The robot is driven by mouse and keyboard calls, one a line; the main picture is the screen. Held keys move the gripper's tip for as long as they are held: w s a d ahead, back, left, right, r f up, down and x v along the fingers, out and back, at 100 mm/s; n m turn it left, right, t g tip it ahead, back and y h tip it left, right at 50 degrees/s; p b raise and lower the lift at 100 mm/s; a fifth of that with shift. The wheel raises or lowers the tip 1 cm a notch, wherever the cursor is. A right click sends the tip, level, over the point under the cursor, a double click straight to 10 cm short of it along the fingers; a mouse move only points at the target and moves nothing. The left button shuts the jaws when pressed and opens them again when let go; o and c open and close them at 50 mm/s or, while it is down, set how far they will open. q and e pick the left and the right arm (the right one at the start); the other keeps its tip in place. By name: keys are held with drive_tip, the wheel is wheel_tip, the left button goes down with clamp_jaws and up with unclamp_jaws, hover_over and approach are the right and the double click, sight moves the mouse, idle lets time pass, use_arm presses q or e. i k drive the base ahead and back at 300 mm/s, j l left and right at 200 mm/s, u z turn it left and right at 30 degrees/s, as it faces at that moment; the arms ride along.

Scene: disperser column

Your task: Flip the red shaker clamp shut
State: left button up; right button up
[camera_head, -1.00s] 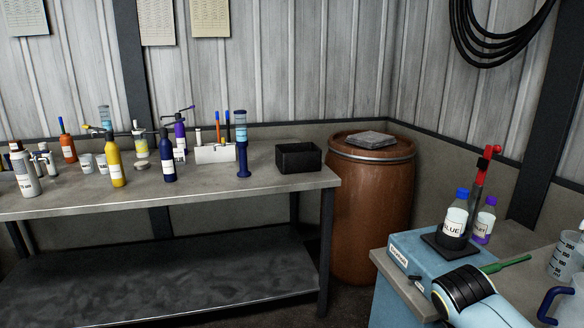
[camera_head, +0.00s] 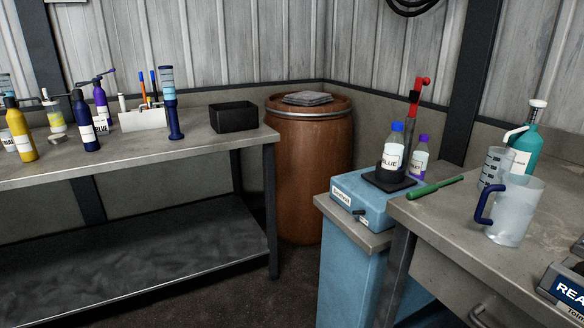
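The red shaker clamp (camera_head: 421,84) stands raised on a dark and red upright post behind the blue shaker (camera_head: 361,199), its red end pointing up. On the shaker's black platform (camera_head: 389,181) stands an upright bottle labelled BLUE (camera_head: 393,150) with a blue cap. The clamp is apart from the bottle. A purple-capped bottle (camera_head: 419,157) stands just behind it to the right. Neither of my grippers is in view.
A green-handled tool (camera_head: 435,187) lies at the near bench's edge. A clear jug with a blue handle (camera_head: 514,212), a beaker (camera_head: 493,167) and a teal bottle (camera_head: 523,144) stand right of it. A brown drum (camera_head: 309,175) and a long bench (camera_head: 200,160) are at left.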

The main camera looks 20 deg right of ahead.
sight(414, 95)
drive_tip(key=z, duration=1.3)
